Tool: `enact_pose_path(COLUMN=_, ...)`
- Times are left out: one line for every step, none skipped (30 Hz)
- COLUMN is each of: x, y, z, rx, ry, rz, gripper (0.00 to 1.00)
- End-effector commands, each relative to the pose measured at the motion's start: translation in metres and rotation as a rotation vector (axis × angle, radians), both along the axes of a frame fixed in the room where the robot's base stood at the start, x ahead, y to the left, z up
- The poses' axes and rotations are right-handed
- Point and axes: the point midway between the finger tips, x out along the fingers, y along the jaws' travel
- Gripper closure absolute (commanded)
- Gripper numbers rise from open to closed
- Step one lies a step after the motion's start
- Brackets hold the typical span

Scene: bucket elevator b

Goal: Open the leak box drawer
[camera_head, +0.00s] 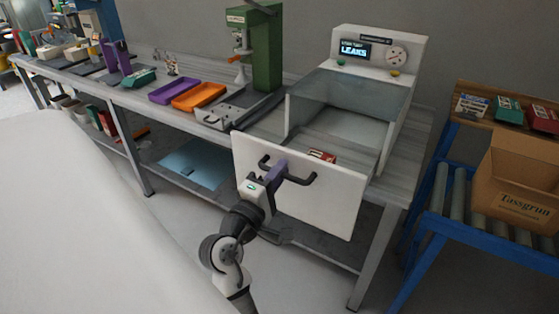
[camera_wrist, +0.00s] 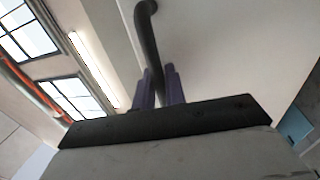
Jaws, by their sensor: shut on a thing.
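The leak box (camera_head: 375,45) is a white machine with a lit display reading LEAKS and a clear-walled chamber, standing on the bench. Its drawer has a white front panel (camera_head: 330,208), which stands forward of the chamber, beyond the bench's front edge, so the drawer is pulled out. A small red pack (camera_head: 322,156) shows just behind the panel. My gripper (camera_head: 277,172) has purple fingers and is shut on the dark drawer handle (camera_head: 300,181). In the wrist view, the handle (camera_wrist: 148,30) runs down between the two fingers (camera_wrist: 159,88).
On the bench are a green press (camera_head: 265,50), a purple tray (camera_head: 174,91) and an orange tray (camera_head: 198,96). At right, a blue-framed roller conveyor (camera_head: 440,195) holds an open cardboard box (camera_head: 520,185). Floor is clear below the drawer front.

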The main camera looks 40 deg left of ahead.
Motion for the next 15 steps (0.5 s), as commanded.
enact_pose_path(x=0.0, y=0.0002, z=-0.0003, rx=0.0, ry=0.0, rz=0.001, gripper=1.0)
enact_pose_path(x=0.0, y=0.0002, z=-0.0003, rx=0.0, ry=0.0, rz=0.001, gripper=1.0)
enact_pose_path(x=0.0001, y=0.0002, z=-0.0003, rx=0.0, ry=0.0, rz=0.001, gripper=0.82)
enact_pose_path(x=0.0001, y=0.0002, z=-0.0003, rx=0.0, ry=0.0, rz=0.001, gripper=0.82)
enact_pose_path(x=0.0001, y=0.0002, z=-0.0003, rx=0.0, ry=0.0, rz=0.001, gripper=0.82)
enact_pose_path(x=0.0002, y=0.0002, z=-0.0002, rx=0.0, ry=0.0, rz=0.001, gripper=0.82)
enact_pose_path(x=0.0002, y=0.0002, z=-0.0002, rx=0.0, ry=0.0, rz=0.001, gripper=0.82)
enact_pose_path(x=0.0002, y=0.0002, z=-0.0002, rx=0.0, ry=0.0, rz=0.001, gripper=0.82)
enact_pose_path(x=0.0002, y=0.0002, z=-0.0002, rx=0.0, ry=0.0, rz=0.0, gripper=0.82)
enact_pose_path(x=0.0002, y=0.0002, z=-0.0002, rx=0.0, ry=0.0, rz=0.0, gripper=0.82)
enact_pose_path(x=-0.0001, y=0.0002, z=-0.0003, rx=0.0, ry=0.0, rz=0.001, gripper=0.82)
enact_pose_path(x=-0.0011, y=0.0, z=-0.0007, rx=0.0, ry=0.0, rz=0.001, gripper=0.82)
enact_pose_path(x=-0.0026, y=-0.0001, z=-0.0013, rx=0.0, ry=0.0, rz=0.001, gripper=0.82)
enact_pose_path(x=-0.0045, y=-0.0004, z=-0.0021, rx=0.0, ry=0.0, rz=0.002, gripper=0.82)
enact_pose_path(x=-0.0084, y=-0.0009, z=-0.0034, rx=-0.001, ry=0.0, rz=0.003, gripper=0.82)
